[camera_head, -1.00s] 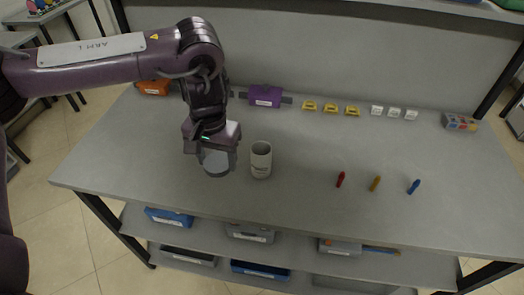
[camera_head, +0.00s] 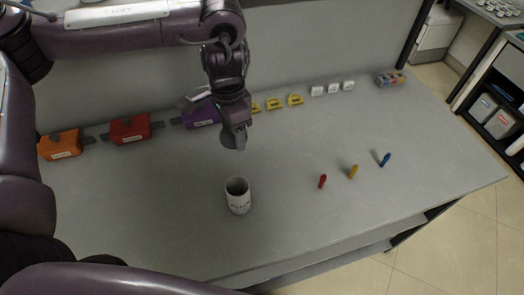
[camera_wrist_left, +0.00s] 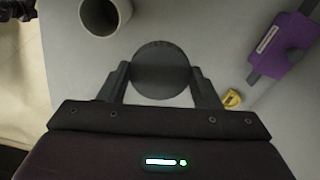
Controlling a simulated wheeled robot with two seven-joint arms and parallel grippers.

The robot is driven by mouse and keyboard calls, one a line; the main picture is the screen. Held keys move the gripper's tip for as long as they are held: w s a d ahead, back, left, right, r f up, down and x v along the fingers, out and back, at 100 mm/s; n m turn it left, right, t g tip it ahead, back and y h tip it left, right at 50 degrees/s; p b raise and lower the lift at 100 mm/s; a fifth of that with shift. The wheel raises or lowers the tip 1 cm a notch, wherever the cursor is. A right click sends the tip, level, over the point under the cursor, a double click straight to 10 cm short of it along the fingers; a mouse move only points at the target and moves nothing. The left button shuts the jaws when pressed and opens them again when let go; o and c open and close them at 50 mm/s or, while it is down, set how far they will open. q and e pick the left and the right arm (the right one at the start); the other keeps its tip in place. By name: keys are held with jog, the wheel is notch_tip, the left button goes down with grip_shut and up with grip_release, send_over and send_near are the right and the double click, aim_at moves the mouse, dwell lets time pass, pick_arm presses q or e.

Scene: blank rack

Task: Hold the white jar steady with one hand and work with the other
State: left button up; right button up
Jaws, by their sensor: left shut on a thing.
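The white jar (camera_head: 239,202) stands upright and open on the grey table, with dark lettering on its side. Its open mouth also shows at the top left of the left wrist view (camera_wrist_left: 103,14). My left gripper (camera_head: 234,136) is behind the jar and apart from it. It is shut on a round dark grey lid (camera_wrist_left: 161,70), which sits between the two fingers in the left wrist view. No gripper is on the jar. My right gripper is not in view.
A red (camera_head: 322,181), a yellow (camera_head: 353,171) and a blue marker (camera_head: 385,160) lie right of the jar. Orange (camera_head: 59,144), red (camera_head: 130,129) and purple boxes (camera_head: 199,114), yellow (camera_head: 274,104) and white pieces (camera_head: 333,88) line the back. The table (camera_head: 290,215) is clear around the jar.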

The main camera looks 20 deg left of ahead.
pick_arm(q)
jog(key=r+m+p, duration=0.1)
jog(key=m, duration=0.2)
jog(key=r+m+p, duration=0.1)
jog(key=m, duration=0.2)
jog(key=r+m+p, duration=0.1)
jog(key=m, duration=0.3)
jog(key=shift+s+a+r, duration=0.15)
jog(key=shift+s, duration=0.15)
jog(key=m, duration=0.1)
jog(key=m+p, duration=0.1)
jog(key=m, duration=0.1)
jog(key=shift+a+r+m, duration=0.3)
jog(key=shift+a, duration=0.1)
jog(key=shift+a+m+p, duration=0.25)
jog(key=shift+m+p, duration=0.15)
jog(key=shift+m, duration=0.5)
jog(key=shift+f+m, duration=0.15)
jog(key=shift+m, duration=0.15)
jog(key=b, duration=0.3)
send_over(233, 175)
notch_tip(233, 175, down, 15)
jog(key=shift+f, duration=0.5)
jog(key=shift+f+b, duration=0.3)
jog(key=shift+f, duration=1.5)
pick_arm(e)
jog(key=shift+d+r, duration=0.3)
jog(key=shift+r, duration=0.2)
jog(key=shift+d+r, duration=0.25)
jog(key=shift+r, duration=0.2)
